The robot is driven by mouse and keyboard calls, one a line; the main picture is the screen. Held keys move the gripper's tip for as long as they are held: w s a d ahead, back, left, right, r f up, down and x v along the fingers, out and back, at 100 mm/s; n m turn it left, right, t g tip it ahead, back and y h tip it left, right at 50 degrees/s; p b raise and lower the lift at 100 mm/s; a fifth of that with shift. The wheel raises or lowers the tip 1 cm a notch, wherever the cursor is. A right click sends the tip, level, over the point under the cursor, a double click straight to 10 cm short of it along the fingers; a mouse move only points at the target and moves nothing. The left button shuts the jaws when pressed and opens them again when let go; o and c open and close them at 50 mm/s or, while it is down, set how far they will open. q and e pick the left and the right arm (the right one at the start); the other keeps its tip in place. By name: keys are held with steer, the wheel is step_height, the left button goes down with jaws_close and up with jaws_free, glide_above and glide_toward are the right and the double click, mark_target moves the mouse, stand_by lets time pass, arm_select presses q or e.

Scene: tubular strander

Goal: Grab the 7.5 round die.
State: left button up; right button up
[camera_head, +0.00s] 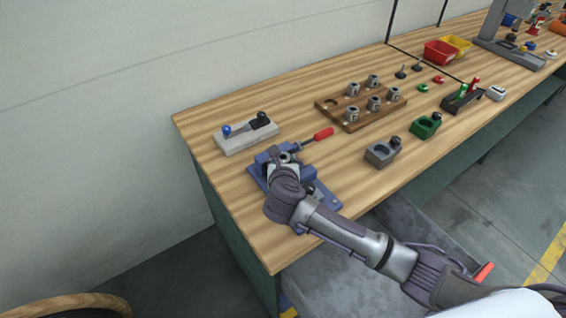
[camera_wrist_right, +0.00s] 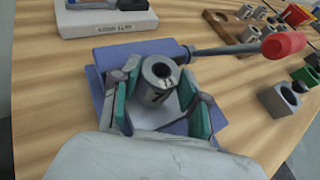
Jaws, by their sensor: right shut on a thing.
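A grey metal round die (camera_wrist_right: 157,82) with a dark bore and a dark "7" on its side shows in the wrist view; the rest of its marking is hard to read. My right gripper (camera_wrist_right: 160,104) is shut on it, with green finger pads at its two sides. The die is upright at the blue fixture (camera_head: 323,197); I cannot tell whether it rests on it. In the head view my right gripper (camera_head: 284,166) is over this fixture and mostly covers the die. My left gripper is not in view.
A red-handled tool (camera_head: 323,134) sticks out from the fixture. A wooden rack (camera_head: 334,116) with several similar dies stands behind to the right. A pale block (camera_head: 240,145) is at the left. Grey (camera_head: 380,155) and green (camera_head: 424,129) holders stand near the front edge.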

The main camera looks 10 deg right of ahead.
jaws_close()
steer(key=shift+r, duration=0.1)
